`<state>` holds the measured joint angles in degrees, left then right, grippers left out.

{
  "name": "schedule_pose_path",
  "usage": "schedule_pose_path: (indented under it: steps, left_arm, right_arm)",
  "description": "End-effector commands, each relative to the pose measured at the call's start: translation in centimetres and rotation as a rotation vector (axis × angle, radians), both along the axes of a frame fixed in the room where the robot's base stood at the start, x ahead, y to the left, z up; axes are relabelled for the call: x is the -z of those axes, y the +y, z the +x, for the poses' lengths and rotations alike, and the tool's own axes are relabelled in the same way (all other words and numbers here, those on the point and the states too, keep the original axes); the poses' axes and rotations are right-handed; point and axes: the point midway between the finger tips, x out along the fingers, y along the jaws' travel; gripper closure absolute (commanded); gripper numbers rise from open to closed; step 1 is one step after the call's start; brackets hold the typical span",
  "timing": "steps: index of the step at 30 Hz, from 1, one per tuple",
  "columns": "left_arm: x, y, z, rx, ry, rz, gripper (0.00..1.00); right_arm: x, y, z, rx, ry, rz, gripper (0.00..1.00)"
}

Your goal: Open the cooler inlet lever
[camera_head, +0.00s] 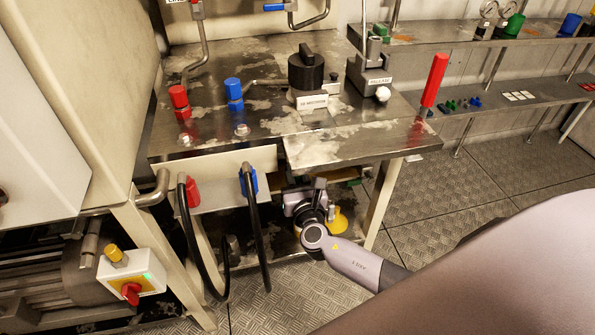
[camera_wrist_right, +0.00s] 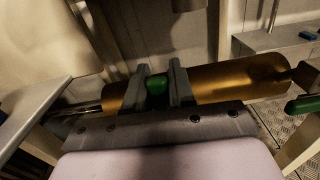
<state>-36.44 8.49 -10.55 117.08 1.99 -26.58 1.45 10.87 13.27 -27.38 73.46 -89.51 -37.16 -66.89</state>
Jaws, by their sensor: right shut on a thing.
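In the right wrist view, a green handle (camera_wrist_right: 157,85) sits between the two fingers of my right gripper (camera_wrist_right: 163,84), which is shut on it. The handle lies in front of a horizontal brass-coloured cylinder (camera_wrist_right: 235,80); most of the handle is hidden by the fingers. I cannot tell which way the lever is turned. In the head view, my right gripper (camera_head: 318,187) reaches under the front of the metal table (camera_head: 320,148), and the grasp itself is hidden there. My left gripper is not in view.
A second green handle (camera_wrist_right: 303,104) shows at the right edge of the wrist view. Black hoses (camera_head: 256,230) hang from red and blue fittings left of my right gripper. A table leg (camera_head: 383,200) stands to its right. The tiled floor (camera_head: 470,180) beyond is clear.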

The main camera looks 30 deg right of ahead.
Motion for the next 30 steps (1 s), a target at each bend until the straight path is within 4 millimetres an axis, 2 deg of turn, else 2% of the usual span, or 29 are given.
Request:
schedule_pose_path:
  steps: [14,15,16,25,30]
  left_arm:
    - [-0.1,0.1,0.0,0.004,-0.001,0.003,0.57]
    - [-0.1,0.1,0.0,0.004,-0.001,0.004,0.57]
    - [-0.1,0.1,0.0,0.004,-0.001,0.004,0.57]
    - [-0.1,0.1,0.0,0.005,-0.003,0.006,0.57]
    - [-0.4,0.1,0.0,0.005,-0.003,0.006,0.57]
  right_arm:
    - [0.1,0.1,-0.1,-0.001,0.005,-0.012,1.0]
    - [0.1,0.1,-0.1,-0.002,0.005,-0.012,0.63]
    - [0.1,0.1,-0.1,-0.001,0.005,-0.012,0.55]
    - [0.1,0.1,-0.1,-0.001,0.004,-0.011,0.55]
    - [0.0,0.4,-1.5,-0.001,0.006,-0.011,0.55]
